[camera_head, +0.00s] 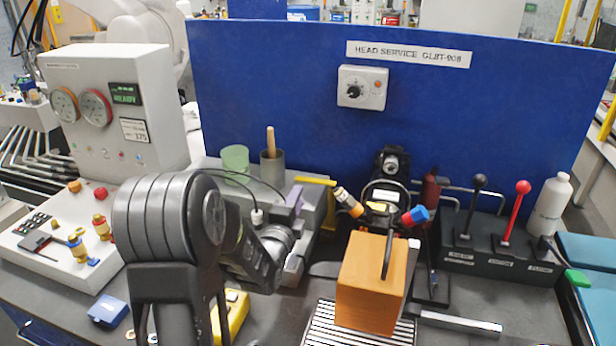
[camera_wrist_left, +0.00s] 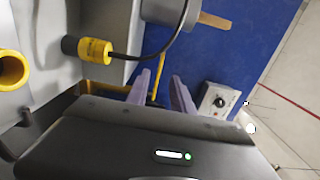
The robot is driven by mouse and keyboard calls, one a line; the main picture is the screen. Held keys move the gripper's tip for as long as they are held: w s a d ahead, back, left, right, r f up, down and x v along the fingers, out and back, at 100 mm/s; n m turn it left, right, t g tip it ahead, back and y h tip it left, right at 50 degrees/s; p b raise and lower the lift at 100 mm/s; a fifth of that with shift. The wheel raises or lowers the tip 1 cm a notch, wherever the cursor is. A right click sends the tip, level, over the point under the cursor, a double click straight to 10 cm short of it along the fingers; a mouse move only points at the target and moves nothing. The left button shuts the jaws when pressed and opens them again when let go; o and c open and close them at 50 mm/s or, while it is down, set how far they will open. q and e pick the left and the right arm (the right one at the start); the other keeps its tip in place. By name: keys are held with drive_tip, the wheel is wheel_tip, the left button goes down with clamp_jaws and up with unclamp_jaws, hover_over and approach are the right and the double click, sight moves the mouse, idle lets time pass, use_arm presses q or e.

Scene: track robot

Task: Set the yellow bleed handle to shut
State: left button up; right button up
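The yellow bleed handle (camera_head: 315,181) shows in the head view as a short, roughly level bar at the top of a grey block, behind my left gripper. My left gripper (camera_head: 294,202) is close to its left end; a pale purple finger shows there. In the left wrist view the two purple fingers (camera_wrist_left: 160,92) stand apart, and a thin yellow bar (camera_wrist_left: 162,66), apparently the handle, shows between and beyond them. I cannot tell whether a finger touches it. My left arm hides part of the grey block. My right gripper is not in view.
A tall blue panel (camera_head: 270,85) with a knob box (camera_head: 362,88) stands behind. A green cup (camera_head: 235,160) and grey holder (camera_head: 272,168) are behind the arm. An orange block (camera_head: 370,285), hoses with coloured ends and a black lever box (camera_head: 495,250) are to the right. A cable passes near the gripper.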

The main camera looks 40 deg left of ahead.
sight(315, 181)
use_arm(q)
drive_tip(key=shift+s, duration=0.1)
drive_tip(key=p+x, duration=0.1)
drive_tip(key=x, duration=0.7)
drive_tip(key=shift+p, duration=0.35)
drive_tip(key=shift+s, duration=0.1)
clamp_jaws()
idle(1.2)
